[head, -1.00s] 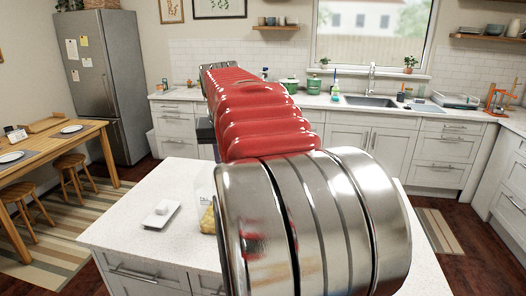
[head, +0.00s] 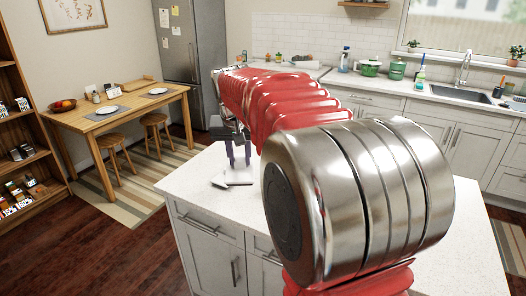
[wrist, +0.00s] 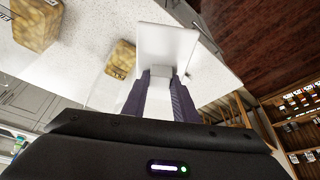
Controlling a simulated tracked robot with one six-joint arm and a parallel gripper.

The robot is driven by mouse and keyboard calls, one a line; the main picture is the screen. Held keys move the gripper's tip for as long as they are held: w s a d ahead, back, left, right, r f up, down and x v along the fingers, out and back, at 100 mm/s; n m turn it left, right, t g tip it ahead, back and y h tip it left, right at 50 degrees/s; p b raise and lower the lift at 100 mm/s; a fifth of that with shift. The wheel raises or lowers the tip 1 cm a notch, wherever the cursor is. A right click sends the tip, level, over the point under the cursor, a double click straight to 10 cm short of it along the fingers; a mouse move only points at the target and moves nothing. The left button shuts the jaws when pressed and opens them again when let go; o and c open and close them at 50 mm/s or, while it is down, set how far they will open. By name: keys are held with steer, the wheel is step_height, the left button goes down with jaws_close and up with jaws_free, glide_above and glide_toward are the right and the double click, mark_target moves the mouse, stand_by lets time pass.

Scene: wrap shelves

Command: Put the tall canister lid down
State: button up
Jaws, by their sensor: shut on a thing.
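My gripper (wrist: 161,78) is shut on the small knob of a white square lid (wrist: 166,42) in the wrist view. In the head view my gripper (head: 238,162) points down over the island counter, with the lid (head: 239,179) below its fingers, close to the counter top. I cannot tell whether it touches. Clear canisters with yellow-brown contents (wrist: 121,57) (wrist: 36,22) stand to the left in the wrist view.
The white island counter (head: 195,172) has its left edge close to the lids, with dark floor beyond. A dining table (head: 125,105) with stools stands at the left. Shelves (head: 20,150) hold small goods at the far left. My arm hides much of the counter.

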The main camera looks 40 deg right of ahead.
steer(key=w+a+f+n, duration=0.1)
steer(key=w+a+f, duration=0.2)
steer(key=a, duration=0.6)
steer(key=w+a+f+n+y, duration=0.1)
steer(key=w+a+f, duration=0.3)
steer(key=a, duration=0.6)
steer(key=shift+w+a+n+t, duration=0.3)
steer(key=shift+w+n+t, duration=0.1)
steer(key=shift+n, duration=0.2)
steer(key=shift+d+f, duration=0.1)
